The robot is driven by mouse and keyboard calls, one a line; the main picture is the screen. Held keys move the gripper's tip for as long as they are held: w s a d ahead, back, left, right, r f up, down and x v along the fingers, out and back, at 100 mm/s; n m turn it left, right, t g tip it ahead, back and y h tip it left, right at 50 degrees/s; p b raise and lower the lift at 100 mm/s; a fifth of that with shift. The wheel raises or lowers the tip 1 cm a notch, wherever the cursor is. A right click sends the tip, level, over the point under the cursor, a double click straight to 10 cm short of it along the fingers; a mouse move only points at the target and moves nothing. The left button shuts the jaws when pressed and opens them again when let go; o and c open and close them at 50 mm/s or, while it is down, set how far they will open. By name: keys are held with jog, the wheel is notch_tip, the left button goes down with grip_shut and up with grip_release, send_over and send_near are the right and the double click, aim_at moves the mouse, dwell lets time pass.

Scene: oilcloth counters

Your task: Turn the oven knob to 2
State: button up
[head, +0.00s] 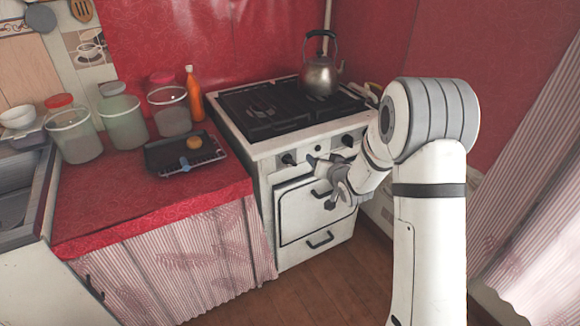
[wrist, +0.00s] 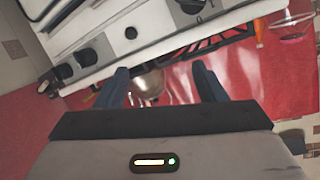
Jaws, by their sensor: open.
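The white stove (head: 268,165) stands against the red wall, with dark knobs along its front panel. One dark knob (head: 288,159) shows left of my gripper (head: 324,172), and another knob (head: 347,140) shows at the right. In the wrist view, dark knobs (wrist: 87,57) and a further knob (wrist: 192,5) sit on the white panel. My gripper (wrist: 162,82) is open and empty in front of the panel, its two dark fingers apart. No finger visibly touches a knob. Knob markings are too small to read, and my arm hides part of the panel.
A metal kettle (head: 319,76) stands on the black hob (head: 265,112). On the red counter (head: 150,205) are several jars, an orange bottle (head: 194,96) and a dark tray (head: 207,162). Oven handles (head: 320,239) protrude below the panel. Wooden floor (head: 320,290) is clear in front.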

aim_at(291, 162)
jog(key=w+a+f+t+y+b, duration=0.1)
jog(key=a+f+y, duration=0.45)
jog(key=f, duration=0.25)
jog(key=shift+h, duration=0.45)
jog(key=x, duration=0.8)
jog(key=shift+s+a+r, duration=0.1)
jog(key=shift+a+r, duration=0.1)
jog(key=shift+r, duration=0.05)
